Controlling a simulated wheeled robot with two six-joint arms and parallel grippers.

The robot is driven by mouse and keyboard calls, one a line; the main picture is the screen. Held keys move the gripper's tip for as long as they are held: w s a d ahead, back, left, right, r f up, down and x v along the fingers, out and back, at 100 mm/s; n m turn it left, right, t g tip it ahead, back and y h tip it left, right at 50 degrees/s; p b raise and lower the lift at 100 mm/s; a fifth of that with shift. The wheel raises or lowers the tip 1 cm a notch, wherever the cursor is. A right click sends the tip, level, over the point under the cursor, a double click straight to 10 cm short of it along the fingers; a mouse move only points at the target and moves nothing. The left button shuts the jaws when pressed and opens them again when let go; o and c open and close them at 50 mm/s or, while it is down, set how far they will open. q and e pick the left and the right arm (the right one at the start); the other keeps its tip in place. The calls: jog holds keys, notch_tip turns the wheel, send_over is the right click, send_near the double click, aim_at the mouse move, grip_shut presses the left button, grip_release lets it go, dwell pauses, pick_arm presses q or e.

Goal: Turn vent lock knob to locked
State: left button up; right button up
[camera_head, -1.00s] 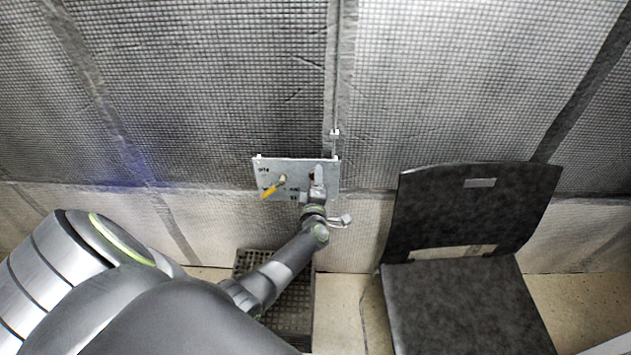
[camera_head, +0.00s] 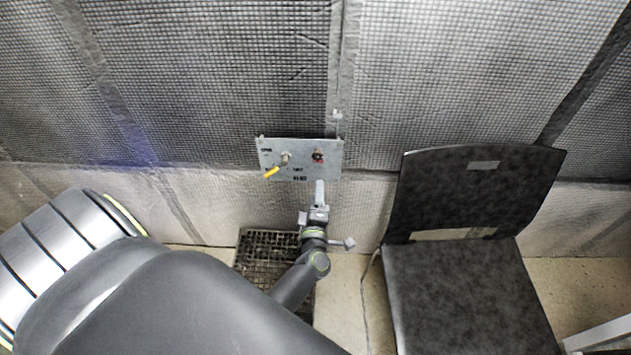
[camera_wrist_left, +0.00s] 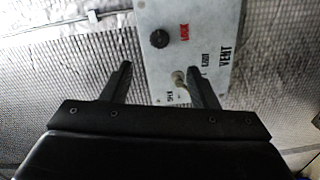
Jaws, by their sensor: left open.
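A grey metal panel (camera_head: 306,176) is mounted on the quilted wall. On its right side is a small dark round knob (camera_head: 318,156) with a red mark. In the left wrist view the black knob (camera_wrist_left: 159,39) sits beside red "LOCK" lettering. A valve with a yellow-tipped lever (camera_head: 272,172) is on the panel's left; its stem shows in the left wrist view (camera_wrist_left: 178,77). My left gripper (camera_head: 320,186) is open and empty, just below the panel, apart from the knob. Its two dark fingers (camera_wrist_left: 160,70) are spread in the left wrist view. My right gripper is out of view.
A black chair (camera_head: 450,285) stands to the right of my left arm. A dark perforated crate (camera_head: 262,250) is on the floor below the panel, partly hidden by my arm. The wall around the panel is clear.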

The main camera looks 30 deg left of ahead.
pick_arm(q)
jog(key=shift+b+v, duration=0.3)
jog(key=shift+v, duration=2.1)
jog(key=s+d+f+m+g+h, duration=0.2)
jog(key=s+f+m+h, duration=0.3)
jog(key=f, duration=0.6)
jog(key=s+d+f+m+g+h, duration=0.1)
jog(key=s+f+m+g+h, duration=0.1)
jog(key=s+f+m, duration=0.55)
jog(key=s+a+f+m+g, duration=0.1)
jog(key=s+f+m+g, duration=0.2)
jog(key=s+f, duration=0.2)
jog(key=s+a+f+m+g, duration=0.2)
jog(key=s+f, duration=0.4)
jog(key=s, duration=0.6)
jog(key=s+a+f+m+g+h, duration=0.1)
jog(key=s+a+f+m+g, duration=0.1)
jog(key=s+f+g, duration=0.3)
jog(key=s+f+m, duration=0.1)
jog(key=s, duration=0.2)
jog(key=shift+s+f+m, duration=0.2)
jog(key=shift+s+m, duration=0.1)
jog(key=shift+m, duration=0.05)
jog(key=shift+a, duration=0.15)
